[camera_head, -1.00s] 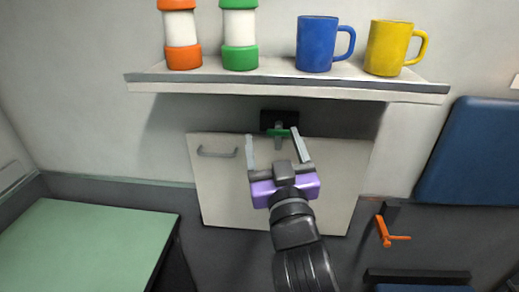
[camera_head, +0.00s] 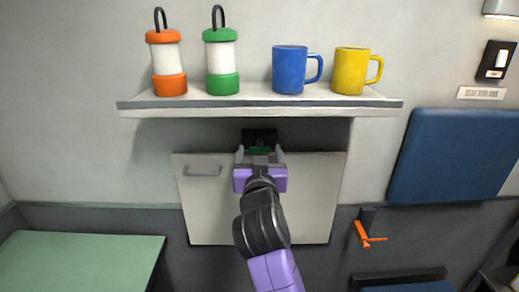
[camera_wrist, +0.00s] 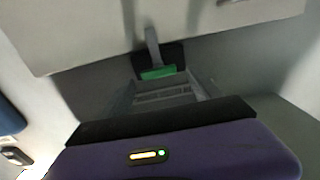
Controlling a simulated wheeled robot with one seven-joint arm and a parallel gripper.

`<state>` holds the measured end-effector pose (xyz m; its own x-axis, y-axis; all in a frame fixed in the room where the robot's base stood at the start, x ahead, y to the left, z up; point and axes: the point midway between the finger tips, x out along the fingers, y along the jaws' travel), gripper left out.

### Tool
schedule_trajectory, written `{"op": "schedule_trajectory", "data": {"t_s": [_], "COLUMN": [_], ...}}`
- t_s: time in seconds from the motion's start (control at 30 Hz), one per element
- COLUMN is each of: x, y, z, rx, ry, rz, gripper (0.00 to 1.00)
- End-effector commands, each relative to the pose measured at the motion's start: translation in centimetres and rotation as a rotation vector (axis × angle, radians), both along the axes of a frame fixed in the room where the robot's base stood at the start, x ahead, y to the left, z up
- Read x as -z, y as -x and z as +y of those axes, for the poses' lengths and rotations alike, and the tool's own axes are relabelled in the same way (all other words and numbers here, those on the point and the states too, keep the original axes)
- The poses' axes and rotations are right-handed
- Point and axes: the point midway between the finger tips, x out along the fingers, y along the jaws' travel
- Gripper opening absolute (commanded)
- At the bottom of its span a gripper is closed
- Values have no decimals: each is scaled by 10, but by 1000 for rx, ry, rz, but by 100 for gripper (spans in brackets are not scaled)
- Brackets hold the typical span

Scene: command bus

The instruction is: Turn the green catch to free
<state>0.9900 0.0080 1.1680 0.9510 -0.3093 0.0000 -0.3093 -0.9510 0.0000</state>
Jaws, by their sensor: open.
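The green catch (camera_head: 260,149) is on a black plate at the top edge of a pale panel (camera_head: 211,215), under the shelf. In the wrist view the green part of the catch (camera_wrist: 158,72) lies across the black plate, and a grey tongue (camera_wrist: 152,40) reaches from it over the panel's edge. My gripper (camera_head: 260,155) is open in front of the catch, one finger on each side of it. Whether the fingers touch it I cannot tell. My gripper body hides the lower part of the catch in the head view.
A shelf (camera_head: 255,103) juts out just above, bearing orange and green lanterns (camera_head: 221,60) and blue and yellow mugs (camera_head: 289,70). The panel has a grey handle (camera_head: 203,173). A green table (camera_head: 80,260) is at left, and an orange lever (camera_head: 366,238) and blue seat back (camera_head: 455,155) at right.

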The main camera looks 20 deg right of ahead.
Motion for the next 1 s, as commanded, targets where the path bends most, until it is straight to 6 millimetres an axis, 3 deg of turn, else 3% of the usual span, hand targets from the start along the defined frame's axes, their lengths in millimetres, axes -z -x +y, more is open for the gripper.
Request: {"op": "schedule_trajectory", "data": {"t_s": [0.4,0.7,1.0], "x": [0,0,0], "y": [-9,-8,-8], "z": [-3,-3,-3], "rx": [0,0,0], "ry": [0,0,34], "rz": [0,0,11], "gripper": [71,12,10]}}
